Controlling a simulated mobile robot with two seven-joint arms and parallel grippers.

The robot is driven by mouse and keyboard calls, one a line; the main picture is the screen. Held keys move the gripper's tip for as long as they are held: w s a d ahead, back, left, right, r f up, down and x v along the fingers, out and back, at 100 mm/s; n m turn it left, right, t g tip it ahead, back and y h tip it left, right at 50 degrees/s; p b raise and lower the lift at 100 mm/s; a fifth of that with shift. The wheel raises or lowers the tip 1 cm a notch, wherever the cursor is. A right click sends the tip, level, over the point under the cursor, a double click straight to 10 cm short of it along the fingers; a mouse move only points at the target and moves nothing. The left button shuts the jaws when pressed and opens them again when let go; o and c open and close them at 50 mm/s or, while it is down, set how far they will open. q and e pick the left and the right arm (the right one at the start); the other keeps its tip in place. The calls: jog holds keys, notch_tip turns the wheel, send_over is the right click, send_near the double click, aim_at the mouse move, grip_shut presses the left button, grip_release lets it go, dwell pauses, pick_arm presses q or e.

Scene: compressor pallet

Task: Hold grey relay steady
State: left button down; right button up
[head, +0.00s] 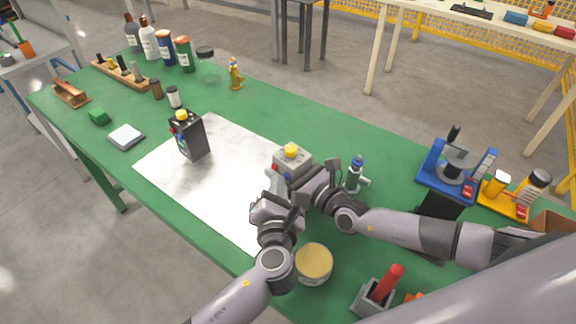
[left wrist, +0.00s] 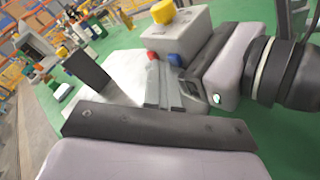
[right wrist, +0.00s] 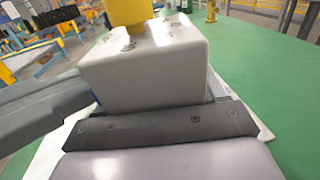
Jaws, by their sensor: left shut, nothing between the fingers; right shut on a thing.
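The grey relay (head: 291,163) is a light grey box with a yellow knob on top, at the right end of the silver sheet. My right gripper (head: 304,178) is shut on it; the relay fills the right wrist view (right wrist: 150,65), upright between the fingers. My left gripper (head: 274,183) is shut and empty just beside the relay. In the left wrist view its closed fingers (left wrist: 165,88) point at the relay's near side (left wrist: 170,38), by a red and a blue terminal. I cannot tell whether they touch it. My wrists hide the relay's lower part in the head view.
A black box with a yellow knob (head: 187,138) stands on the silver sheet (head: 230,185) to the left. A small grey-blue bottle-like part (head: 356,175) is right of the grippers. A round yellow-lidded tin (head: 314,263) sits near the front edge. The sheet between the boxes is clear.

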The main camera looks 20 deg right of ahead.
pick_arm(q)
jog(key=shift+s+d+r, duration=0.15)
jog(key=shift+s+d, duration=0.05)
pick_arm(e)
jog(key=shift+s+a+f, duration=0.1)
jog(key=shift+a, duration=0.1)
pick_arm(q)
jog(key=shift+s+a, duration=0.1)
jog(key=shift+a, duration=0.1)
jog(key=shift+s+a, duration=0.45)
jog(key=shift+a, duration=0.4)
jog(key=shift+s+a, duration=0.4)
jog(key=shift+a, duration=0.45)
jog(key=shift+s+a, duration=0.45)
jog(key=shift+a, duration=0.4)
pick_arm(e)
jog(key=shift+d, duration=0.25)
